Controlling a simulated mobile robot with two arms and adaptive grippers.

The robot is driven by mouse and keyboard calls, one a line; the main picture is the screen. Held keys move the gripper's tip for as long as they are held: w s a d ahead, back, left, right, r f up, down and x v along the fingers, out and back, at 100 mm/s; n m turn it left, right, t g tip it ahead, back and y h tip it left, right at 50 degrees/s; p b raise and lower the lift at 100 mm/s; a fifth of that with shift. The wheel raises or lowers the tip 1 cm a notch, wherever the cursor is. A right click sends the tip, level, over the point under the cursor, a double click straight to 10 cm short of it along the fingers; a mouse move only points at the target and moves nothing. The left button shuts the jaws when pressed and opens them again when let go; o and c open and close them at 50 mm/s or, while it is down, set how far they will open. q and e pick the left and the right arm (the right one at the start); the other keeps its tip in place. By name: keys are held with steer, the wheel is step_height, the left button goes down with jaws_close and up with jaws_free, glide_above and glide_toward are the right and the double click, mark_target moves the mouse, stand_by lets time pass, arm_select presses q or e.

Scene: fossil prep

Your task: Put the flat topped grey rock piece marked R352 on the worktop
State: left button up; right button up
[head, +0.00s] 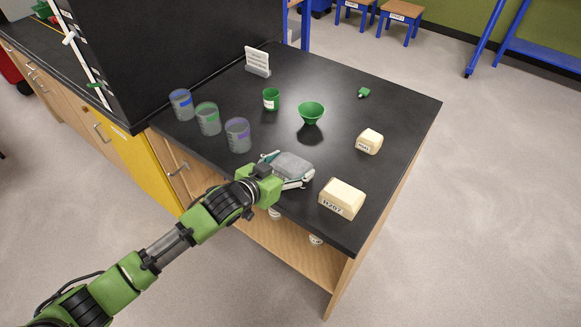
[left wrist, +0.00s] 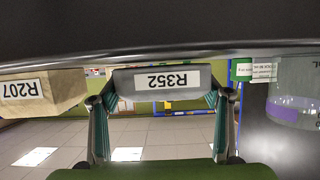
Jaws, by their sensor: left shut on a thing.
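The grey rock piece (head: 293,165) with a flat top is between the fingers of my left gripper (head: 287,170), over the front part of the black worktop (head: 335,88). In the left wrist view the rock piece (left wrist: 188,93) shows a white label reading R352, upside down. The left gripper (left wrist: 160,98) is shut on it, one finger on each side. The rock is level and at or just above the worktop surface; I cannot tell whether it touches. My right gripper is not in view.
A beige block marked R207 (head: 342,198) stands close to the right. A smaller beige block (head: 369,141) lies behind it. Three grey beakers, the purple-marked one (head: 238,135) nearest, stand left. A green bowl (head: 311,112), a green cup (head: 271,99) and a sign (head: 257,61) stand farther back.

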arm_select(q)
step_height(320, 180, up, 3)
steer(key=shift+w+f+b, duration=0.1)
steer(key=shift+b, duration=0.35)
steer(key=s+a+r+b, duration=0.2)
steer(key=s+a+r, duration=0.6)
steer(key=a+r, duration=0.25)
steer(key=s+a+m+g+h, duration=0.2)
steer(key=s+a, duration=0.6)
steer(key=s, duration=0.4)
steer(key=shift+s+a+f+m+g+h, duration=0.15)
steer(key=shift+a+f+m+g+h, duration=0.2)
steer(key=shift+m+h, duration=0.35)
steer(key=shift+r, duration=0.2)
steer(key=shift+f, duration=0.2)
steer(key=shift+r, duration=0.15)
